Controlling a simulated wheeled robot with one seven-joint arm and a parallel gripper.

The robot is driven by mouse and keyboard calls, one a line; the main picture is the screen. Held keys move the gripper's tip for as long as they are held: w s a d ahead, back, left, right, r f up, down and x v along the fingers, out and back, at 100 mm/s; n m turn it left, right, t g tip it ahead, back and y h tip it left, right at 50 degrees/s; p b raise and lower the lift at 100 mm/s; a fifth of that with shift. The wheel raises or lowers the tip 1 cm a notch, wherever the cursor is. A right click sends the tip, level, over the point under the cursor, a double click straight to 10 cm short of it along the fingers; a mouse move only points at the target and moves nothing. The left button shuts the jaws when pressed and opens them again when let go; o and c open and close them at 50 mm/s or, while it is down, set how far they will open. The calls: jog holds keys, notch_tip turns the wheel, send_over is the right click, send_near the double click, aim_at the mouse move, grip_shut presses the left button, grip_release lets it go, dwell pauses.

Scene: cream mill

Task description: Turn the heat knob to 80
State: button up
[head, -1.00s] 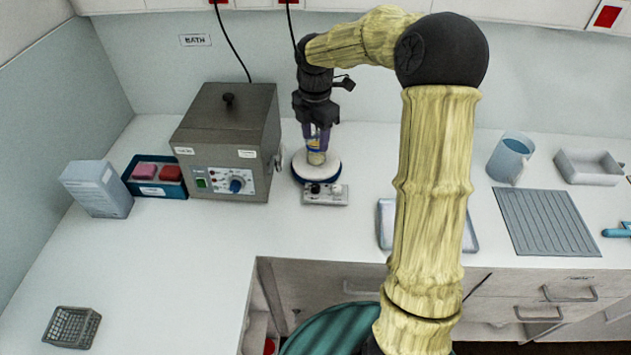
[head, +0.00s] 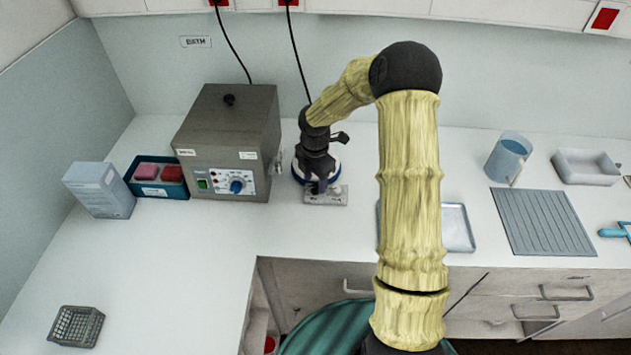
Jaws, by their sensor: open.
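A small round-topped heater-like device (head: 300,172) with a blue rim stands on the counter right of the grey bath box. Its pale control panel (head: 335,196) faces the front. My gripper (head: 318,188) points down at the panel, with its open fingers low over the panel's middle. The panel's dark knob is hidden behind the fingers; I cannot tell whether they touch it. The grey bath (head: 225,130) has its own front panel with a blue knob (head: 237,186) and a green switch (head: 202,184). The markings are too small to read.
A teal tray with pink and red blocks (head: 157,178) and a pale box (head: 98,190) stand left of the bath. A metal tray (head: 459,228), grey ribbed mat (head: 543,222) and jug (head: 508,157) are to the right. The front-left counter is mostly clear around a wire basket (head: 75,326).

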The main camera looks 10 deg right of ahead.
jog(key=shift+f, duration=1)
jog(key=c, duration=1)
